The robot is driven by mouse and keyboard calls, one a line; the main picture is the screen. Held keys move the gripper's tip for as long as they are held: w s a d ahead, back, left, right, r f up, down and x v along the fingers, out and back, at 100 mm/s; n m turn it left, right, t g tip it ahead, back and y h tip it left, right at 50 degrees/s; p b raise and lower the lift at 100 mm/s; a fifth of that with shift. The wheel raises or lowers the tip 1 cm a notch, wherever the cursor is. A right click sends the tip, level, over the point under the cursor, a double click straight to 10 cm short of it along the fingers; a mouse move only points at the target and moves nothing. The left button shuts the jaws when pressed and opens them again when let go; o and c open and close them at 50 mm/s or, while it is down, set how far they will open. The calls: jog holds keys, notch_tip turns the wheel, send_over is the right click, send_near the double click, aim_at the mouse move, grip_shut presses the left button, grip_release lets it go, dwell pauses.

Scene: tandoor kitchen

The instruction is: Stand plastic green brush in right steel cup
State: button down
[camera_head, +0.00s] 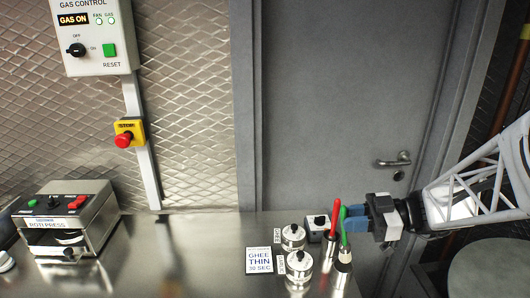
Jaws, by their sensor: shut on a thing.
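The green brush (343,228) is upright, handle up, near the right end of the steel counter. My gripper (348,218) reaches in from the right and is shut on its handle, with blue finger pads beside it. A steel cup (341,283) is below the green brush, low in the view. I cannot tell whether the brush's lower end is inside this cup or above it. A red brush (335,214) stands just left of the green one, over another steel cup (327,252).
Two lidded steel pots (293,237) (299,267), a small box with a black knob (317,227) and a ghee sign (259,261) are left of the brushes. A roti press (68,222) is far left. The counter between is clear.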

notch_tip(320, 180, down, 7)
dwell(0.9)
dwell(0.4)
jog(key=c, duration=0.9)
grip_release()
jog(key=shift+c, duration=0.2)
jog(key=shift+d, duration=0.15)
jog(key=s+d+r, duration=0.1)
jog(key=d, duration=0.6)
jog(key=shift+d, duration=0.2)
jog(key=shift+r, duration=0.1)
